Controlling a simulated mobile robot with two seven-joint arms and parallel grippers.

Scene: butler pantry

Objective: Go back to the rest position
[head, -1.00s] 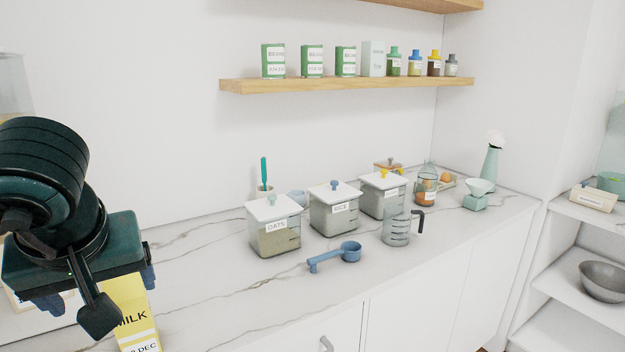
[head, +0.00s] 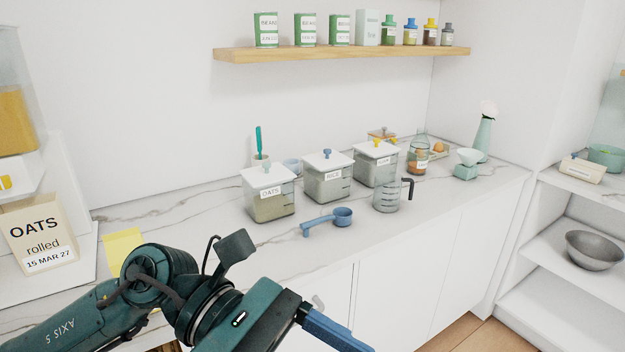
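My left arm comes in from the lower left, and its dark teal gripper (head: 338,330) hangs in front of the counter at the bottom of the head view. One blue finger shows, pointing down to the right; the other is hidden or out of frame, so I cannot see whether it is open. Nothing held is visible. My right gripper is not in view.
The marble counter (head: 190,225) carries lidded canisters (head: 268,200), a blue scoop (head: 328,221) and a measuring jug (head: 388,194). An oats box (head: 38,235) is at left. A wooden shelf (head: 340,54) hangs above.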

